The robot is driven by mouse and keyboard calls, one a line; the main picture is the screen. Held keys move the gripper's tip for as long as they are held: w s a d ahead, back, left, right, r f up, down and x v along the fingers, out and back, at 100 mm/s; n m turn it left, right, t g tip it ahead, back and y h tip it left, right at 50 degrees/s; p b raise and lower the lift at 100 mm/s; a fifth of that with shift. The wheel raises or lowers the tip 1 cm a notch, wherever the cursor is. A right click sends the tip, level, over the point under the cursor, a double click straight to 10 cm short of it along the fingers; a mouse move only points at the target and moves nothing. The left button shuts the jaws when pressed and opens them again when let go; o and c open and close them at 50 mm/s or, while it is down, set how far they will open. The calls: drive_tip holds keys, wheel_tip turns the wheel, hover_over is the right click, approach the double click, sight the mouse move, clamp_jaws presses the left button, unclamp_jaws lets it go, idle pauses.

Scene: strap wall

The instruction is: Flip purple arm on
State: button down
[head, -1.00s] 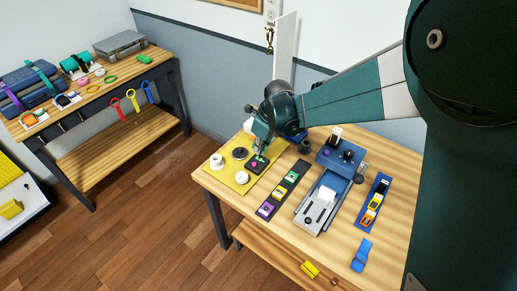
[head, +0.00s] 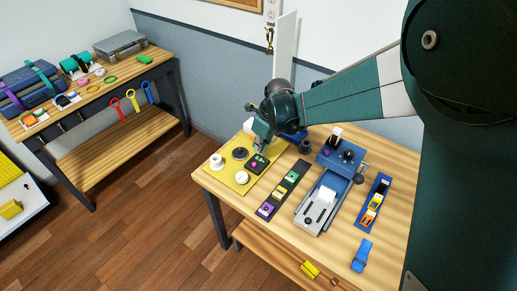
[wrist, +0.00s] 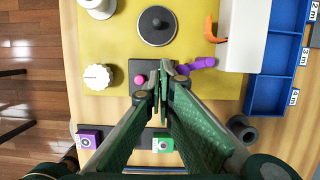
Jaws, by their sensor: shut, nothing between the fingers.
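A short purple arm (wrist: 198,65) shows in the wrist view beside the white box (wrist: 245,38), sticking out to the left toward the black box with a pink button (wrist: 139,80). Its far end is close to my fingers, and I cannot tell whether it touches them. An orange arm (wrist: 210,30) sits above it. My gripper (wrist: 163,88) is shut and empty, over the right part of the black box. In the head view my gripper (head: 259,150) is just above that box (head: 257,164), and the purple arm is hidden there.
The yellow panel (head: 225,175) also carries a white dial (wrist: 98,77) and a round black knob (wrist: 157,25). A dark strip with coloured switches (head: 278,193) and a blue machine (head: 340,155) stand to the right. Blue bins (wrist: 270,95) lie right of the white box.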

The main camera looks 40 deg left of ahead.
drive_tip(key=shift+w+a, duration=0.15)
drive_tip(key=shift+w, duration=0.2)
drive_tip(key=shift+w, duration=0.1)
idle(0.3)
drive_tip(key=shift+s+d+f, duration=0.2)
drive_tip(key=shift+d, duration=0.5)
drive_tip(key=d, duration=0.1)
drive_tip(key=s+d+b, duration=0.1)
drive_tip(key=shift+d+r, duration=0.15)
drive_tip(key=shift+d, duration=0.15)
drive_tip(key=p+v, duration=0.1)
drive_tip(key=v, duration=0.8)
drive_tip(key=shift+s, duration=0.3)
drive_tip(key=shift+r, duration=0.15)
